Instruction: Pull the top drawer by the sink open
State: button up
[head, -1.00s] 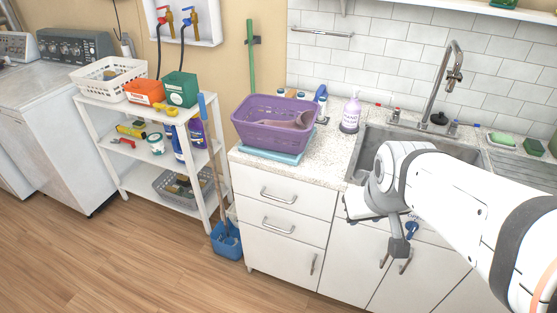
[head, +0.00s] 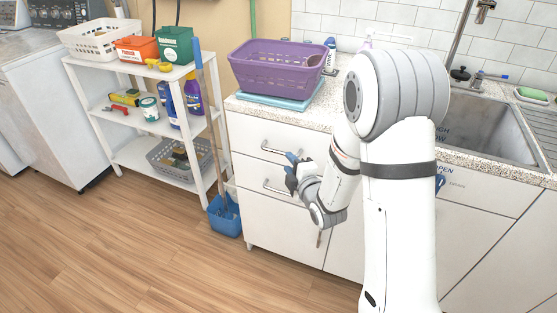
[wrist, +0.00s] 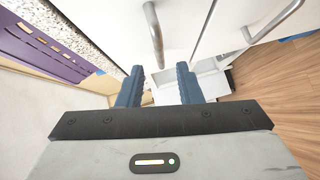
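The top drawer (head: 248,132) is the upper white front below the counter, left of the sink. It looks closed. Its silver bar handle (head: 272,149) also shows in the wrist view (wrist: 153,35), with its near end lined up with the gap between my fingertips. My gripper (head: 292,158) is at the right end of this handle. Its two blue fingers (wrist: 158,72) are apart with nothing held between them. Whether a finger touches the handle I cannot tell. The sink (head: 485,125) is at the right, partly behind my arm.
The second drawer's handle (head: 268,187) is just below, and shows at the right in the wrist view (wrist: 272,20). A purple basket (head: 270,68) stands on the counter above. A white shelf (head: 115,102) and blue bucket (head: 225,217) are at the left. Floor in front is clear.

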aim_at(281, 154)
jog(key=x, duration=0.7)
jog(key=shift+w+a, duration=0.2)
jog(key=shift+w, duration=0.1)
grip_shut()
dwell(0.4)
